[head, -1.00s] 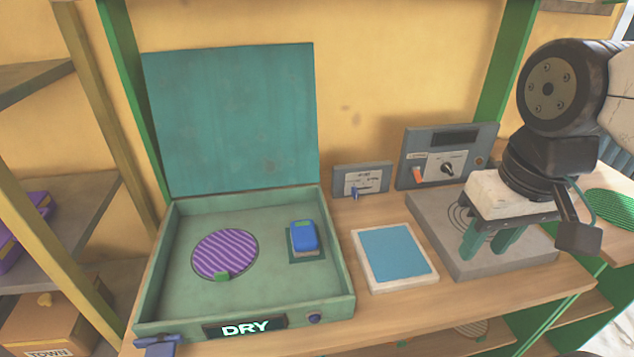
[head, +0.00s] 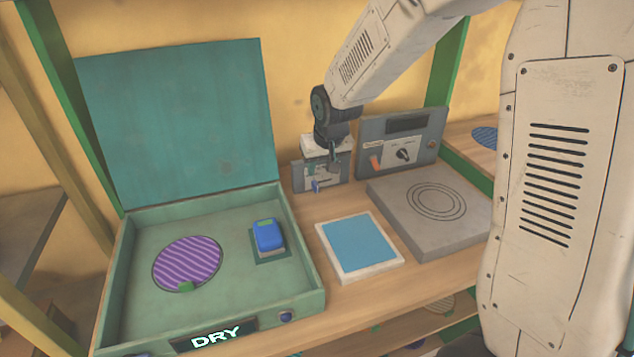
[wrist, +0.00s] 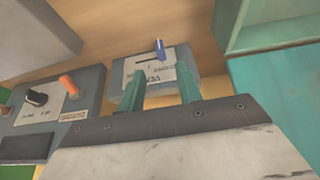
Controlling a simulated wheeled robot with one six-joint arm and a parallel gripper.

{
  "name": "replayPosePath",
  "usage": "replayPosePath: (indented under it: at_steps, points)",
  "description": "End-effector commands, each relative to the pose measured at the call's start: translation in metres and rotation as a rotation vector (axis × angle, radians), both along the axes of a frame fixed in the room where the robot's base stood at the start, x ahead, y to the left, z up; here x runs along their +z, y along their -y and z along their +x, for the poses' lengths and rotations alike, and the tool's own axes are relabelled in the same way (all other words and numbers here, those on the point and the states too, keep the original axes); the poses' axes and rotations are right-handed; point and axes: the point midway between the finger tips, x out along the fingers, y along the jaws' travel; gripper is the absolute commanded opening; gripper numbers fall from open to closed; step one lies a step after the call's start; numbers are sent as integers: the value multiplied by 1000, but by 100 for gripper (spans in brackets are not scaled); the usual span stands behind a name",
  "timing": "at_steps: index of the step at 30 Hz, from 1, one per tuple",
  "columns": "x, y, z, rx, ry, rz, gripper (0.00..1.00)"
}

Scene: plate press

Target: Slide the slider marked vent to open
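The vent slider is a small grey panel (head: 298,178) with a white label and a blue knob (head: 316,186), at the back of the bench beside the open teal box. In the wrist view the blue knob (wrist: 159,46) stands in a dark slot at the label's far side.
A larger grey panel (head: 372,128) with an orange switch (head: 376,162) and black dial (head: 404,155) stands just right. A grey plate with rings (head: 470,225) and a blue-topped pad (head: 360,242) lie in front. The teal box (head: 110,300) with a raised lid is left.

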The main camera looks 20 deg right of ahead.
Motion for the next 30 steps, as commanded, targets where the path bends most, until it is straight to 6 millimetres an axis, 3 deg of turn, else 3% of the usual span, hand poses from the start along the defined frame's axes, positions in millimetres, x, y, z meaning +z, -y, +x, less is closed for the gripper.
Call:
replayPosePath:
  at_steps: [15,27,28,30]
  points:
    - [-65,0,28,0,0,1,35]
    - [-75,-1,33,0,3,1,35]
    - [-75,-1,33,0,3,1,32]
    - [-75,-1,33,0,3,1,12]
